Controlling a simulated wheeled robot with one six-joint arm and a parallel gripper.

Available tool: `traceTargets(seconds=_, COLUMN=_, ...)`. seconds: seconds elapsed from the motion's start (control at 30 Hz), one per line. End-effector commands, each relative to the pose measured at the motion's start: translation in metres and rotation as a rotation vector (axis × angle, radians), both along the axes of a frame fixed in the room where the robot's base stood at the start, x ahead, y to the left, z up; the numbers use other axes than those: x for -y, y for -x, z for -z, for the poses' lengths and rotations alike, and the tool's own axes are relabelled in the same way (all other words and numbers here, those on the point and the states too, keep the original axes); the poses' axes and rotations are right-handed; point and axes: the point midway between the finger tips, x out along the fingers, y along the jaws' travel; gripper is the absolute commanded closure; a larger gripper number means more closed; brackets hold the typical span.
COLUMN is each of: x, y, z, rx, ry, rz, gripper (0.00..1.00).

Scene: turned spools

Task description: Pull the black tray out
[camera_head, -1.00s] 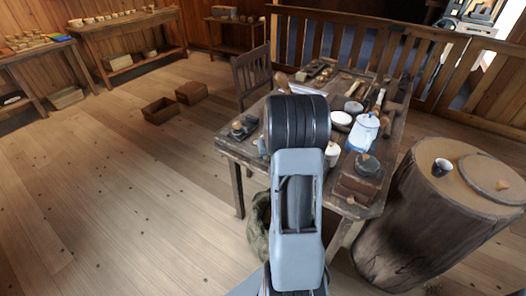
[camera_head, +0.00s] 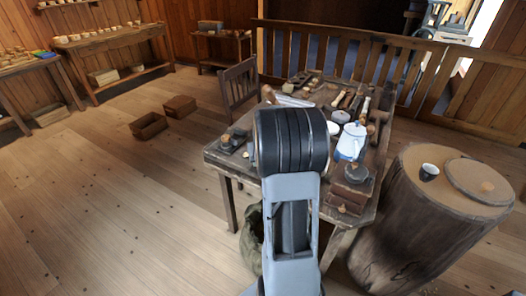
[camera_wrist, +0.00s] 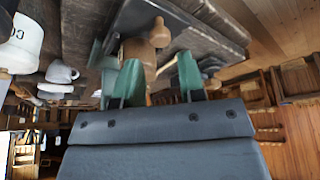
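In the wrist view a flat, dark slab, which looks like the black tray (camera_wrist: 205,28), lies at the top of the picture. A turned wooden piece with a round knob (camera_wrist: 158,36) shows beside its edge. My gripper (camera_wrist: 148,76) has its two green fingers apart, with the wooden piece showing between them. I cannot tell whether either finger touches it or the tray. In the head view my arm hides the gripper and the middle of the worktable (camera_head: 213,156). I cannot make out the tray for certain there.
A chair (camera_head: 239,84) is behind.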

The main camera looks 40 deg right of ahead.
Motion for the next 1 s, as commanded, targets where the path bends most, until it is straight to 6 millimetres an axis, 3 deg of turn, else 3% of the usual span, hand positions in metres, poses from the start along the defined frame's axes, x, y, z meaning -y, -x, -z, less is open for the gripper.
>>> traceTargets(seconds=0.2, x=-0.006, y=0.016, z=-0.042, rx=0.002, ry=0.003, rz=0.002, gripper=0.64)
traceTargets(seconds=0.4, x=-0.011, y=0.026, z=-0.067, rx=0.000, ry=0.002, rz=0.002, gripper=0.64)
traceTargets(seconds=0.6, x=-0.013, y=0.031, z=-0.078, rx=-0.001, ry=0.000, rz=0.001, gripper=0.64)
traceTargets(seconds=1.0, x=-0.014, y=0.032, z=-0.080, rx=-0.002, ry=0.000, rz=0.001, gripper=0.64)
